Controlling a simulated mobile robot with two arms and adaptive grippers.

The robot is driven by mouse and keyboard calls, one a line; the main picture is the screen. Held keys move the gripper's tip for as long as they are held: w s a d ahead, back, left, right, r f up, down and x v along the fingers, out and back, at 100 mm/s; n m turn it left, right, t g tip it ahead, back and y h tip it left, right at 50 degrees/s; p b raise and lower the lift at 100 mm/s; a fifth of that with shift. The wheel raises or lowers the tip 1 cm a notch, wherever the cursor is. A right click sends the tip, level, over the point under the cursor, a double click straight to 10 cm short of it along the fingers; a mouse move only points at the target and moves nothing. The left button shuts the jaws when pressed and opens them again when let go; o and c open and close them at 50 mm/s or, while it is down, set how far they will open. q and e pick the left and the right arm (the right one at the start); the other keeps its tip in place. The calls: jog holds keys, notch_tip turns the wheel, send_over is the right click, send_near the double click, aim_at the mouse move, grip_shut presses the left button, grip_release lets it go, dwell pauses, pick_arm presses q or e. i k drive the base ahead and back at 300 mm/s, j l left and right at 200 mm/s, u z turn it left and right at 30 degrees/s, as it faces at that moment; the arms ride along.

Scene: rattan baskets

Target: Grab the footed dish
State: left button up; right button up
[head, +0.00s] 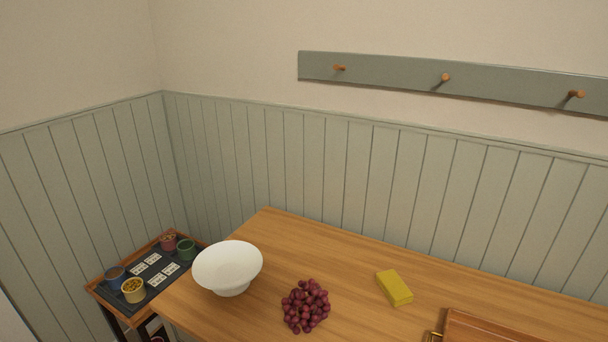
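The footed dish (228,267) is a white, wide bowl on a short foot. It stands upright on the wooden table (331,254) near the table's left edge. Its inside looks plain and empty. Neither of my grippers shows in the head view.
A bunch of dark red grapes (305,306) lies right of the dish. A yellow block (394,288) and a wooden tray or board (485,329) with a brass handle are further right. A low side table (103,291) with several small pots stands at left. Panelled walls close off the back.

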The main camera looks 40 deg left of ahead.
aim_at(227, 269)
jog(key=u, duration=1.9)
jog(key=j+u, duration=0.3)
jog(key=j, duration=0.3)
